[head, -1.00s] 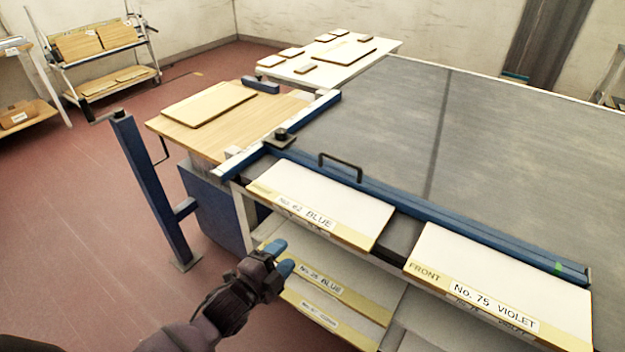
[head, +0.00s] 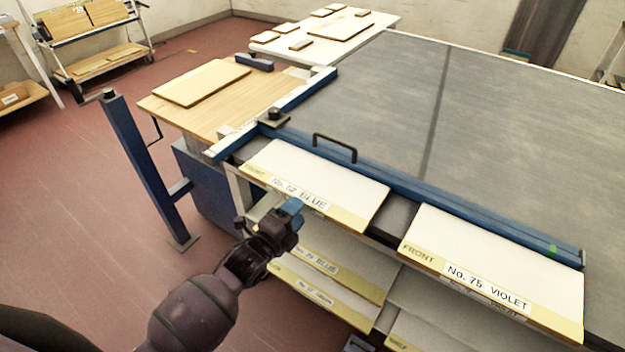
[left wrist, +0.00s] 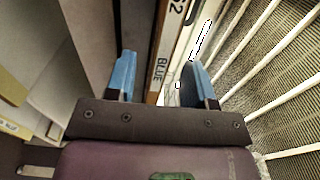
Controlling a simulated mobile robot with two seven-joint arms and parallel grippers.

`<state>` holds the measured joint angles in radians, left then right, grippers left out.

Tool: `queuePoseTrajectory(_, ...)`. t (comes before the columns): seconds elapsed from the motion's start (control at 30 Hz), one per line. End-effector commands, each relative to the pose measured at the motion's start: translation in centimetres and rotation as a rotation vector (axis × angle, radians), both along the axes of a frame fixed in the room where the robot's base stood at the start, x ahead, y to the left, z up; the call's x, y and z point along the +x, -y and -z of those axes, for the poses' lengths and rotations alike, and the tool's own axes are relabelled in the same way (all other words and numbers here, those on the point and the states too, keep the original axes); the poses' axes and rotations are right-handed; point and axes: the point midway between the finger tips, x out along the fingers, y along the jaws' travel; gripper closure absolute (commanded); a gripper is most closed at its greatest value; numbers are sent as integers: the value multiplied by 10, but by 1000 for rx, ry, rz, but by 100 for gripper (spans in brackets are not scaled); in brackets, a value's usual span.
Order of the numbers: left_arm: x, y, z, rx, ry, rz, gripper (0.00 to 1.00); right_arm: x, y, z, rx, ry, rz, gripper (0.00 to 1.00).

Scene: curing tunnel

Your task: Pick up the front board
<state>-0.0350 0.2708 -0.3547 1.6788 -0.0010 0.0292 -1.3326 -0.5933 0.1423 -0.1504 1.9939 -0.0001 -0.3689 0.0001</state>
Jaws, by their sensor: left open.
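A white board with a yellow front strip, labelled No. 62 BLUE (head: 330,180), lies at the near left edge of the grey table in the head view. A similar board, marked FRONT and No. 75 VIOLET (head: 490,262), lies to its right. My left gripper (head: 291,212) is open at the front edge of the BLUE board and covers part of its label. In the left wrist view the BLUE board's labelled edge (left wrist: 165,62) shows between the two blue fingers of the left gripper (left wrist: 162,80). Contact cannot be told. My right gripper is not in view.
More labelled boards (head: 330,262) lie on shelves below. A blue bar with a black handle (head: 335,147) runs behind the top boards. A blue post (head: 145,165) stands left, beside a wooden side table (head: 165,110). Open red floor (head: 75,220) lies at left.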

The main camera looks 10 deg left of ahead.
Motion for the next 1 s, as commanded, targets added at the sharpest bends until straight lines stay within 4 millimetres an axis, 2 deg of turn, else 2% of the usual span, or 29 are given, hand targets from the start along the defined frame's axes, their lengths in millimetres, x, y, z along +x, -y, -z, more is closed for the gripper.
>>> queuePoseTrajectory(0.3,38,15,-3,-1,1,0,51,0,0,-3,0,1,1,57)
queuePoseTrajectory(0.63,43,17,-3,-1,1,0,51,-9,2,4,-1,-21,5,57)
queuePoseTrajectory(0.93,42,17,-3,-1,0,0,97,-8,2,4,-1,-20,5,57)
queuePoseTrajectory(1.0,42,17,-3,-1,0,0,100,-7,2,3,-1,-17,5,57)
